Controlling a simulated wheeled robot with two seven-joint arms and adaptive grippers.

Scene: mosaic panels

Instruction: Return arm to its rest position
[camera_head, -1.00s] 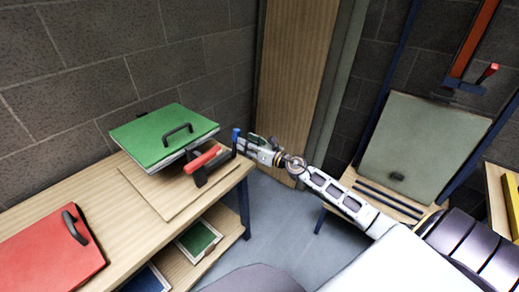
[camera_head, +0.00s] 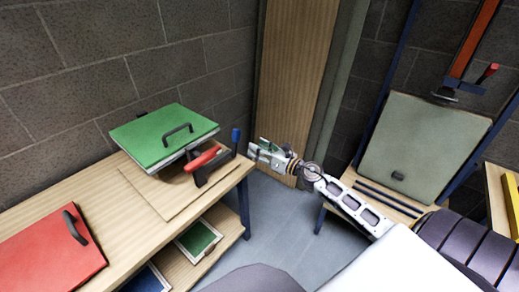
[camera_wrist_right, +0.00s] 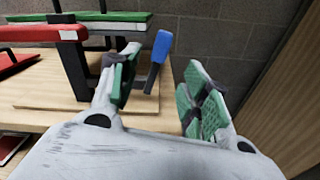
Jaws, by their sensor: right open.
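My right arm comes in from the lower right in the head view. Its gripper (camera_head: 263,150) is at the right end of the workbench, a little right of a clamp with a red bar (camera_head: 203,158) and a blue handle (camera_head: 235,138). In the right wrist view the gripper (camera_wrist_right: 160,90) has its two green-padded fingers apart with nothing between them. The clamp's blue handle (camera_wrist_right: 159,48) shows beyond the fingers, near the left one. The left gripper is not in view.
A green panel with a black handle (camera_head: 160,138) lies stacked by the clamp on the wooden bench (camera_head: 130,208). A red panel (camera_head: 45,250) lies at the bench's left. A grey-green panel (camera_head: 420,145) leans on a rack at right. Open floor (camera_head: 275,235) lies between.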

